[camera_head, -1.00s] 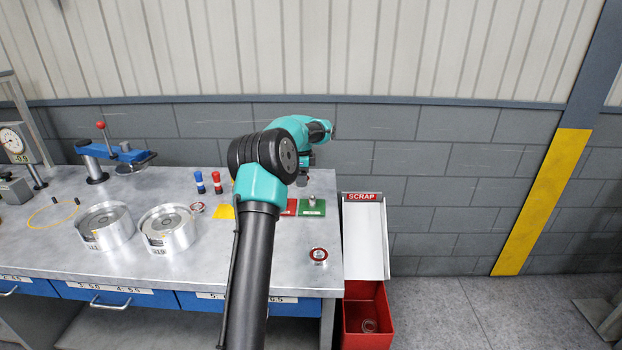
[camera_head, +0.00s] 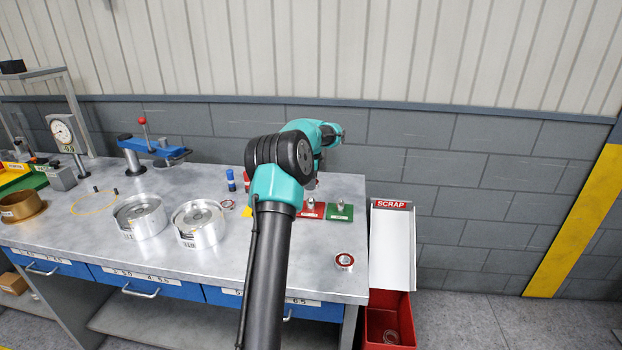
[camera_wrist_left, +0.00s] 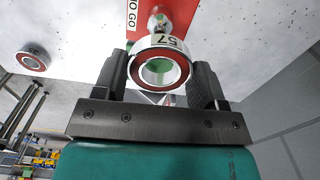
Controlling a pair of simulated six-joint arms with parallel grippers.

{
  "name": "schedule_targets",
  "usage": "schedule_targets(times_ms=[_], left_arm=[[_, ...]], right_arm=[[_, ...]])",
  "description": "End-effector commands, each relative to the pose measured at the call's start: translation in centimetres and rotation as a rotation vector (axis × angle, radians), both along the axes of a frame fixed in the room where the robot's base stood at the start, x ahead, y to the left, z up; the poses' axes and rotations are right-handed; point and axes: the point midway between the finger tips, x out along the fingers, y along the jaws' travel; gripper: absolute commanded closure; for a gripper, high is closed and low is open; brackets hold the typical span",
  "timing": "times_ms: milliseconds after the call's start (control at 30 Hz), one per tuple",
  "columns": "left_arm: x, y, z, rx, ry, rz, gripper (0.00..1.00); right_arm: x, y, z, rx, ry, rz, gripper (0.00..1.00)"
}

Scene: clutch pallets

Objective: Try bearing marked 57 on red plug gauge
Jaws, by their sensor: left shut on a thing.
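The bearing marked 57 (camera_wrist_left: 160,68) is a silver ring with a dark red inner band, seen in the left wrist view. My left gripper (camera_wrist_left: 160,84) is shut on it, a finger on each side. The red plate (camera_head: 312,211) with a silver plug stands at the bench's right end, and a green plate (camera_head: 340,212) with a plug stands beside it. In the left wrist view the red plate (camera_wrist_left: 172,12) is just beyond the bearing. The bearing's bore does not appear to be around a plug. In the head view my left gripper (camera_head: 312,184) is over the plates, partly hidden.
Another bearing (camera_head: 344,261) lies near the bench's front right corner. Two round silver fixtures (camera_head: 200,226) stand left of my arm. A blue-capped plug (camera_head: 231,180) stands behind them. A red scrap bin (camera_head: 388,322) with a white chute is right of the bench.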

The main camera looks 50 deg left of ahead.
Motion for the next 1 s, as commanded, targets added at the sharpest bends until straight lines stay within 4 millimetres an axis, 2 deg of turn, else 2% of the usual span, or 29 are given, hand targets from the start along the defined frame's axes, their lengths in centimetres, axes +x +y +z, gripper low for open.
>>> schedule_targets(times_ms=[533,1000], left_arm=[[0.0,0.0,-3.9,0.001,0.001,0.000,0.70],[0.0,0.0,-4.5,0.001,-0.001,0.000,0.70]], right_arm=[[0.0,0.0,0.0,0.000,0.000,0.000,0.57],[0.0,0.0,0.0,0.000,0.000,0.000,0.57]])
